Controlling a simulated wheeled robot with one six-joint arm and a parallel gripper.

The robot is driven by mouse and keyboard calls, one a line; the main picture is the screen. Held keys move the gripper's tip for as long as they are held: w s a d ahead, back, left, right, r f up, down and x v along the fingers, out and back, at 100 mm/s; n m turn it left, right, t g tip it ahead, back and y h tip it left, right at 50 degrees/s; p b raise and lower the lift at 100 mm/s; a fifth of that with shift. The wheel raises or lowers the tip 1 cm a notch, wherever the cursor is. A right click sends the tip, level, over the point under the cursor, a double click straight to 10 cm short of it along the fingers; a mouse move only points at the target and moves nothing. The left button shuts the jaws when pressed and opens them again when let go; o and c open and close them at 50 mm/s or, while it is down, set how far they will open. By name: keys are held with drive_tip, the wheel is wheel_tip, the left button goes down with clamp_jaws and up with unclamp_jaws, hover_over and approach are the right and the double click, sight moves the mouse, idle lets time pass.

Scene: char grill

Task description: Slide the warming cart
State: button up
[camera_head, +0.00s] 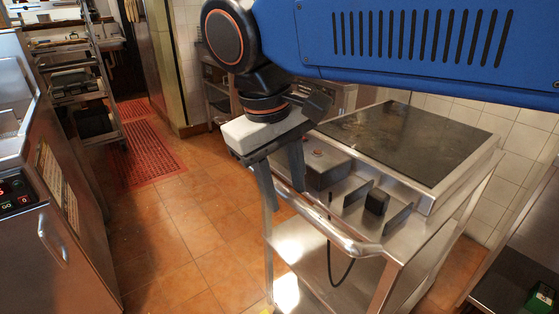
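The warming cart (430,205) is a steel frame with a dark flat top plate (405,140), standing right of centre in the head view. A curved steel push handle (335,232) runs along its front edge, below a small control box and several dark brackets. My gripper (286,199) points down at the handle's left end. Its two fingers are apart, one on the near left side and one by the cart's front panel. The handle's end appears between them; I cannot tell whether either finger touches it. My blue arm hides part of the area behind the cart.
A steel appliance with a handle (52,240) and red display stands at left. A ladder-like rack (100,75) and red floor mat (145,150) lie beyond. Tiled floor (185,235) is clear left of the cart. A dark-topped counter (510,280) is close at lower right.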

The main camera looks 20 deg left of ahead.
wheel_tip(320, 180, up, 17)
drive_tip(key=s+a, duration=0.2)
drive_tip(key=shift+s, duration=0.4)
drive_tip(key=shift+f, duration=0.15)
